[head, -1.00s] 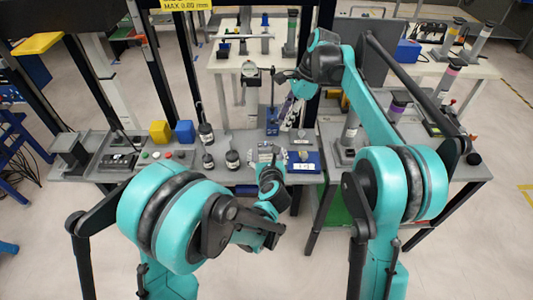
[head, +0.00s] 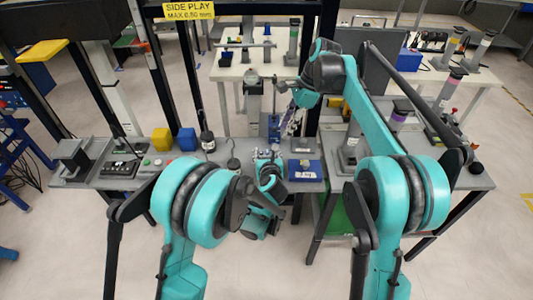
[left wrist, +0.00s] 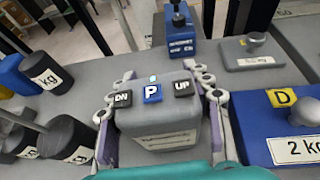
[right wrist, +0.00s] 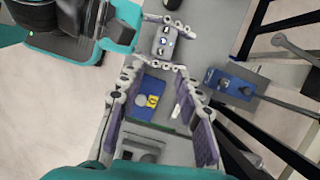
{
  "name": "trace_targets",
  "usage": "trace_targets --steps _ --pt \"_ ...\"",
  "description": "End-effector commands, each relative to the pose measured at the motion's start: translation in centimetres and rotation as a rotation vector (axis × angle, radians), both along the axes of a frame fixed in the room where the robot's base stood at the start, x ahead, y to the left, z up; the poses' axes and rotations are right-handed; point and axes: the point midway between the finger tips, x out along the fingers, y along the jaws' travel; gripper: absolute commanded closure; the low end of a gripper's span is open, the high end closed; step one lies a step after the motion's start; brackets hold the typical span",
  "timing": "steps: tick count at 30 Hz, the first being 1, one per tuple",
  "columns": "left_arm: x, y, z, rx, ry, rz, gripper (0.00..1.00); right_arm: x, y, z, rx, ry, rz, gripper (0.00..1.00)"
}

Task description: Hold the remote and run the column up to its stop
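The remote (left wrist: 158,122) is a grey box with DN, P and UP buttons and a small green light. It stands between the fingers of my left gripper (left wrist: 160,72), which is open around it; gaps show beside the pads, and fingertip contact cannot be told. In the head view my left gripper (head: 267,157) is low over the bench front and mostly hides the remote. The remote also shows in the right wrist view (right wrist: 164,43). My right gripper (right wrist: 160,76) is open and empty, above the bench. The column's blue part (left wrist: 181,36) stands beyond the remote.
A blue 2 kg block (left wrist: 300,133) is close right of the remote, with a grey plate (left wrist: 252,55) behind it. Dark kg weights (left wrist: 65,138) stand to the left. Yellow (head: 162,138) and blue (head: 187,138) cubes sit farther left.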

Motion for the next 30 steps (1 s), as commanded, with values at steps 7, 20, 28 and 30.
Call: trace_targets --steps 7,20,28,30 --pt "-0.02 0.00 -0.01 0.000 0.001 0.000 0.85 0.00 0.00 0.00 0.000 0.000 0.000 0.73" --pt "-0.03 0.00 -0.02 0.000 0.001 0.000 0.86 0.00 0.00 0.00 0.000 0.000 0.000 1.00" --pt "-0.03 0.00 -0.02 0.000 0.001 0.000 0.87 0.00 0.00 0.00 0.000 0.000 0.000 1.00" --pt "-0.03 0.00 -0.02 0.000 0.001 0.000 0.87 0.00 0.00 -0.01 0.000 0.000 0.000 1.00"
